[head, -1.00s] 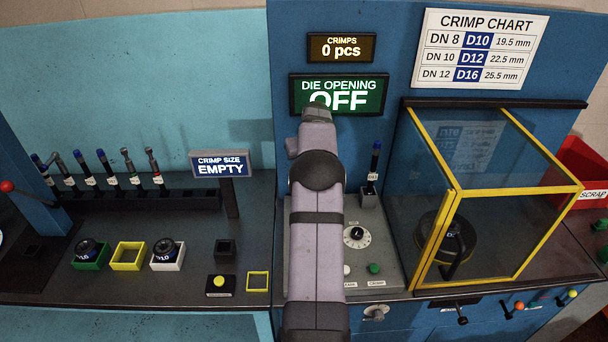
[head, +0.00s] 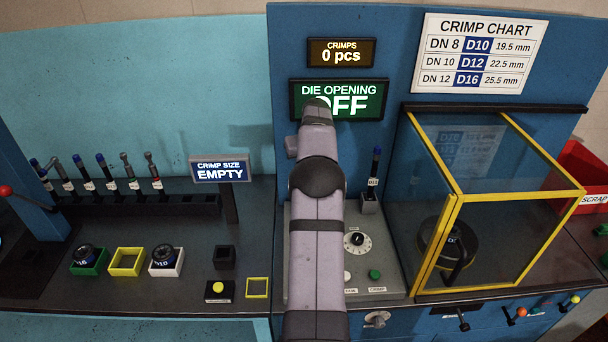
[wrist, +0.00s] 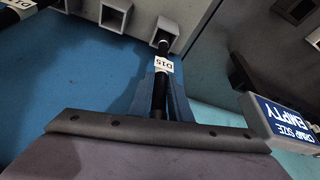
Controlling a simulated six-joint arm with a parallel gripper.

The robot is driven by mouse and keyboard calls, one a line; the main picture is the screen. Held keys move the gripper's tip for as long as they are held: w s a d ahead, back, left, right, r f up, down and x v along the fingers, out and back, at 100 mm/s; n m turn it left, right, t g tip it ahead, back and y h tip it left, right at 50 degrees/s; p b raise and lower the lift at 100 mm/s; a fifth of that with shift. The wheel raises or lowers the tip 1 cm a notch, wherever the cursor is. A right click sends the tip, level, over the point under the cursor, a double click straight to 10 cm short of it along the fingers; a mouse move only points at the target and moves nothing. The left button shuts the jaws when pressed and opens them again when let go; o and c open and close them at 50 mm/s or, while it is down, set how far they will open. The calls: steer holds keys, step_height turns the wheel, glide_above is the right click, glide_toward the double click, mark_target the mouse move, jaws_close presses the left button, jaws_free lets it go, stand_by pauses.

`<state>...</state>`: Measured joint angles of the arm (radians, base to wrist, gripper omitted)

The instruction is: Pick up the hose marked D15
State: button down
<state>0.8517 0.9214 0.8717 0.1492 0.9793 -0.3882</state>
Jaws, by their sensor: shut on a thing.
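A dark hose with a white tag reading D15 (wrist: 163,66) shows in the wrist view. My gripper (wrist: 158,115) is shut on its near end. The hose's far end lines up with a grey square holder (wrist: 166,36); I cannot tell whether it is still inside. In the head view my arm hides the gripper and this hose. Another tagged hose (head: 376,164) stands upright in a grey holder (head: 369,204) right of my arm; its tag is too small to read surely.
A glazed, yellow-framed guard (head: 450,245) stands at the right. Several hoses stand in a rack (head: 115,207) at the left. The CRIMP SIZE sign (head: 220,170) reads EMPTY and also shows in the wrist view (wrist: 290,122). An empty grey holder (wrist: 115,14) is nearby.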

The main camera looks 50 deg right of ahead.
step_height(320, 180, up, 8)
steer(key=shift+r, duration=0.1)
stand_by(0.4)
